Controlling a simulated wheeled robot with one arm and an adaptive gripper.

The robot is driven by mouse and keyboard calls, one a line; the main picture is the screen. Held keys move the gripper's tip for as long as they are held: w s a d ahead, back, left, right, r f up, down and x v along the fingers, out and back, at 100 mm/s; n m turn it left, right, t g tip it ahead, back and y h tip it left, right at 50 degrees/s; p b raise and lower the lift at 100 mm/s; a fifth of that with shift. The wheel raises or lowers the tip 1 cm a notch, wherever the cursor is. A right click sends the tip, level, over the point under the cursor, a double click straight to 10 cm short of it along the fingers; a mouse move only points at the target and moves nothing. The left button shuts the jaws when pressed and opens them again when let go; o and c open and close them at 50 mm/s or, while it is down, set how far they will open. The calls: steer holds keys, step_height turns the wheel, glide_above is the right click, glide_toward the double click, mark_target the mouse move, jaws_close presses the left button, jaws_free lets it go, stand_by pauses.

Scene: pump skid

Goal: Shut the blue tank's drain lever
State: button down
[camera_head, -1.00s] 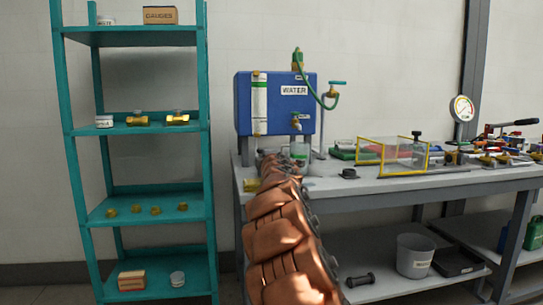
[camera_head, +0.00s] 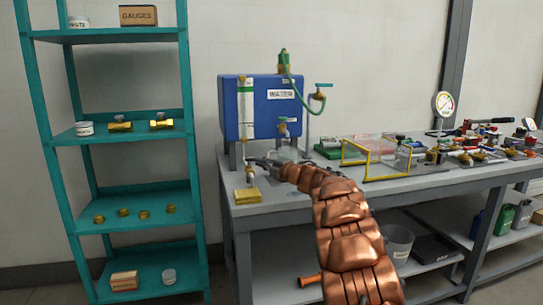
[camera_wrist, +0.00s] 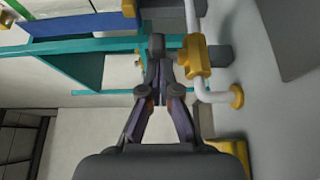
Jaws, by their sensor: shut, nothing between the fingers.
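The blue tank (camera_head: 262,122), labelled WATER, stands at the back left of the bench; part of it shows in the wrist view (camera_wrist: 85,22). A sight tube (camera_head: 246,108) runs down its left front, with a brass fitting below. The drain lever cannot be made out clearly. A small tap (camera_head: 284,127) is on the tank front.
A yellow block (camera_head: 247,195) lies at the bench's front left corner. A green hose (camera_head: 296,90) curves from the tank top. A yellow-framed clear box (camera_head: 370,157) stands right of my arm. A teal shelf rack (camera_head: 116,140) stands left.

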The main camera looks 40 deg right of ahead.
steer(key=shift+d+f, duration=0.1)
steer(key=shift+d, duration=0.05)
steer(key=shift+s+a+b, duration=0.6)
steer(key=shift+a+b, duration=0.05)
steer(key=shift+b, duration=0.15)
steer(key=shift+s+a+b, duration=0.7)
steer(key=shift+s+b, duration=0.05)
steer(key=shift+s, duration=0.3)
steer(key=s, duration=0.3)
steer(key=s+d, duration=0.1)
steer(key=s, duration=0.2)
steer(key=s+d+p, duration=0.1)
steer(key=s, duration=0.2)
steer(key=shift+s, duration=0.4)
